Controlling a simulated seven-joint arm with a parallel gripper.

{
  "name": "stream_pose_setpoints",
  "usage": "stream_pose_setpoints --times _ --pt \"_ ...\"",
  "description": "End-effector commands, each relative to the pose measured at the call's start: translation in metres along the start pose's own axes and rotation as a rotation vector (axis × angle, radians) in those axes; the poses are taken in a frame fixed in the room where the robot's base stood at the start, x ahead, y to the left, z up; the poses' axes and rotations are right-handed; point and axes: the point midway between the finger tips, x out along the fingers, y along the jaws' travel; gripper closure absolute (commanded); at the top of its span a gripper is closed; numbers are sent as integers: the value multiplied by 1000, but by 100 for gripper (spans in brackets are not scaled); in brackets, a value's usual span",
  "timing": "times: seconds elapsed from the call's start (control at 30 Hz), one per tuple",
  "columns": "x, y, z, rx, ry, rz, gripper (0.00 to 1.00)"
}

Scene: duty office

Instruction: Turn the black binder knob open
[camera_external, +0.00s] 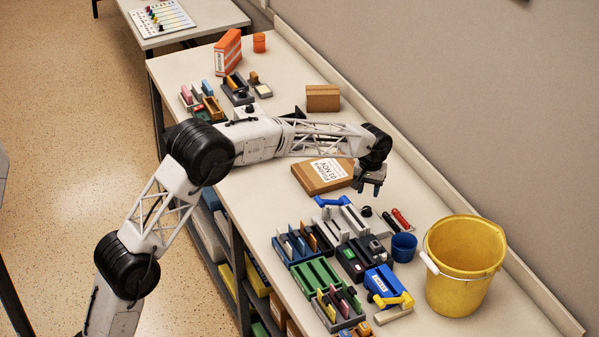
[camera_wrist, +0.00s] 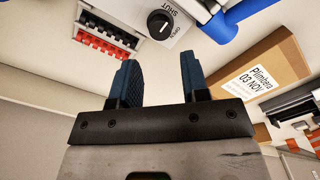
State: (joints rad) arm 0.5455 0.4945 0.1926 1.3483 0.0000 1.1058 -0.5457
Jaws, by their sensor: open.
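The black binder knob (camera_wrist: 160,24) is round with a pale pointer mark and sits on a light plate lettered OPEN and SHUT. I cannot tell surely which word the mark points at. In the external view the knob (camera_external: 367,211) is a small dark disc at the end of the light grey binder (camera_external: 350,217). My gripper (camera_external: 371,190) hangs above the bench near the knob, apart from it. In the wrist view my gripper (camera_wrist: 158,68) has its two blue-grey fingers apart with nothing between them, and the knob shows beyond the fingertips.
A blue handle (camera_external: 333,201) lies beside the binder. Red and black combs (camera_external: 401,219) are to the knob's right. A labelled cardboard box (camera_external: 322,178) lies left of my gripper. A blue cup (camera_external: 404,247) and yellow bucket (camera_external: 464,265) stand nearby. Racks crowd the bench front.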

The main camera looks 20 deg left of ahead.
Motion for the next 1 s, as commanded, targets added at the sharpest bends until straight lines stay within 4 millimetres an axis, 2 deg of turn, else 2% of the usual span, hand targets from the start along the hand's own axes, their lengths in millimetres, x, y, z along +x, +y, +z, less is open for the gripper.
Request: stream_pose_setpoints --times 0.17,0.63,0.8,1.0 --pt "12 0 0 0 -1 -1 58" --pt "65 0 0 0 -1 -1 58" --pt "74 0 0 0 -1 -1 58" --pt "76 0 0 0 0 0 58"
